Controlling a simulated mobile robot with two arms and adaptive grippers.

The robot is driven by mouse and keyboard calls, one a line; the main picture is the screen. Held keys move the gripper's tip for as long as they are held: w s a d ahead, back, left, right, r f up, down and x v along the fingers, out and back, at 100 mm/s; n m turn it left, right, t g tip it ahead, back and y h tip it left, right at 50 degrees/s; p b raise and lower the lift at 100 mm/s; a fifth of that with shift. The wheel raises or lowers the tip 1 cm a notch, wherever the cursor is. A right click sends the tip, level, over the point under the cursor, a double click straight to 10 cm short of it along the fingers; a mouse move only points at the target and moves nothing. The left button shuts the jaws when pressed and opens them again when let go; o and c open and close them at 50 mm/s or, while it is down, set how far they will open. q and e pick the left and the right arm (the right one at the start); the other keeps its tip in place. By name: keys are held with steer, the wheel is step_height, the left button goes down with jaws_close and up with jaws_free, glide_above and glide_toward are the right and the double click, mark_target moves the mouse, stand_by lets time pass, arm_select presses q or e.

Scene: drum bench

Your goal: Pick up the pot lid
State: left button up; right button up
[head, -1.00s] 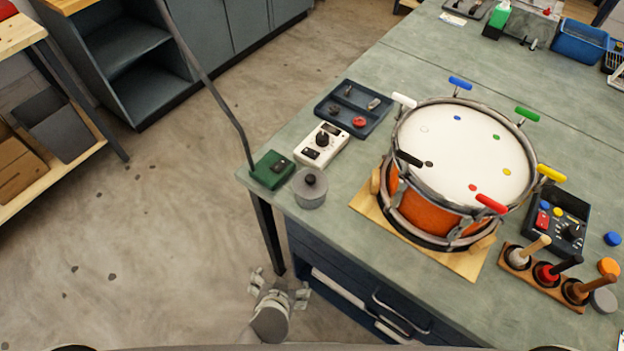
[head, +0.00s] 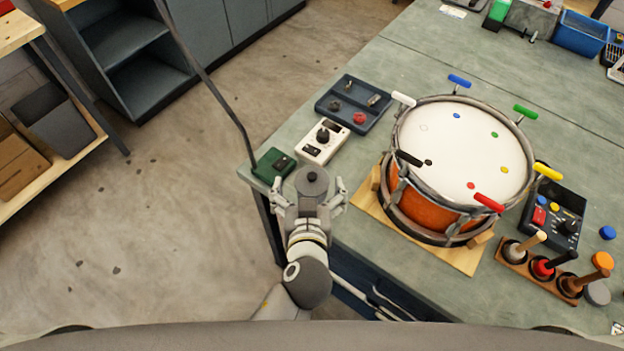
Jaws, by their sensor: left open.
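The small grey pot (head: 312,201) stands near the left corner of the bench, and its round grey lid (head: 320,180) with a dark knob sits on top. My left gripper (head: 309,187) is open, with its fingers spread on the left and right of the lid. I cannot tell whether the fingers touch it or are above it. The gripper hides much of the pot's lower side. My right gripper is not in view.
A green box (head: 271,166) with a rod stands close at the left. A white control box (head: 322,143) and a dark tray (head: 354,103) lie behind. The orange drum (head: 425,212) on its wooden base stands to the right, with colored handles sticking out.

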mark_target(312, 176)
arm_select(q)
steer(key=shift+w+f, duration=0.25)
steer(key=shift+w, duration=0.2)
steer(key=x, duration=0.1)
steer(key=b+x, duration=0.1)
steer(key=x, duration=0.2)
steer(key=shift+w+d+f+b, duration=0.2)
steer(key=shift+w+d+b, duration=0.05)
steer(key=shift+d+b, duration=0.1)
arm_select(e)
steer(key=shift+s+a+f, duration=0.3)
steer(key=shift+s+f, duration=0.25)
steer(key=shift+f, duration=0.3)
arm_select(q)
steer(key=shift+c, duration=0.5)
steer(key=c, duration=0.9)
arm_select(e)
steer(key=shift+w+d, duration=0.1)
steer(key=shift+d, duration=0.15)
